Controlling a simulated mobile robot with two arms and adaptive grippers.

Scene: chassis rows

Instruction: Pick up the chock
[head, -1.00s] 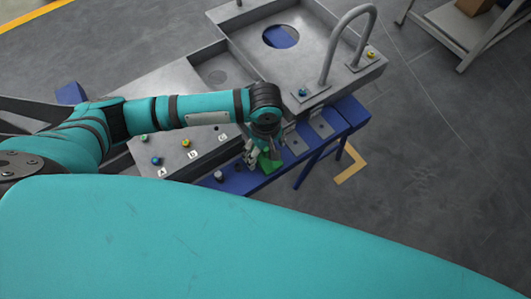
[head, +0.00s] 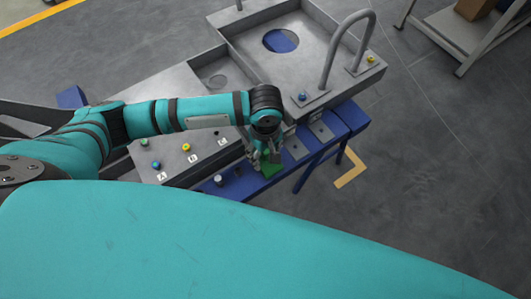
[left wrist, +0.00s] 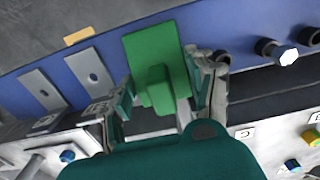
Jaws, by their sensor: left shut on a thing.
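The green chock (head: 269,171) shows just under my left gripper (head: 266,155) in the head view, over the blue rail (head: 232,186). In the left wrist view the chock (left wrist: 152,55) is a flat green block with a raised part toward the gripper. The fingers of my left gripper (left wrist: 165,92) stand on either side of it, and the gripper is shut on it. I cannot tell whether the chock touches the rail or is just above it. My right gripper is not in view.
Grey plates (head: 322,127) and a bolt head (head: 218,179) sit along the rail. A grey panel with coloured buttons (head: 186,147) lies beside it. A chassis tray with a bent tube handle (head: 326,60) stands behind. Open floor (head: 430,190) lies to the right.

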